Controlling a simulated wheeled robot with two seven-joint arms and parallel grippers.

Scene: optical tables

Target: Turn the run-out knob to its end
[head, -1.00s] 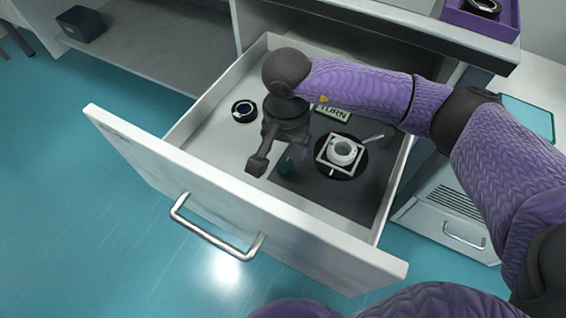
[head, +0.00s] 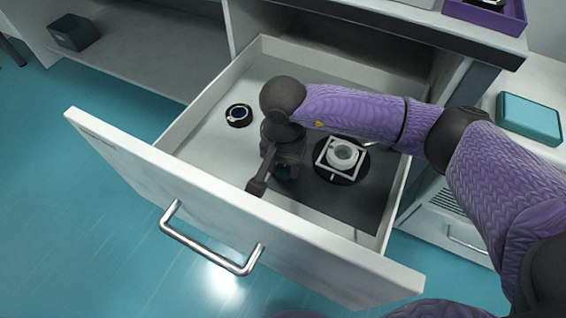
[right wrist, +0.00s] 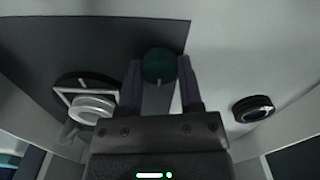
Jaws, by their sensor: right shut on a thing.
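A dark teal knob (head: 283,174) stands on the dark plate (head: 340,198) inside the open drawer. In the right wrist view the knob (right wrist: 159,64) sits between the tips of my two fingers and carries a pale line on its top. My right gripper (head: 281,168) reaches down into the drawer and is shut on the knob. The gripper (right wrist: 160,75) hides part of the knob in the head view. A white ring in a square frame (head: 342,155) sits on a black disc to the right of the gripper. My left gripper is not in view.
The drawer front (head: 235,205) with its metal handle (head: 210,245) stands close to my gripper. A small round dark-rimmed optic (head: 239,115) lies at the drawer's left. A purple tray (head: 487,14) and a teal box (head: 529,118) sit at the right.

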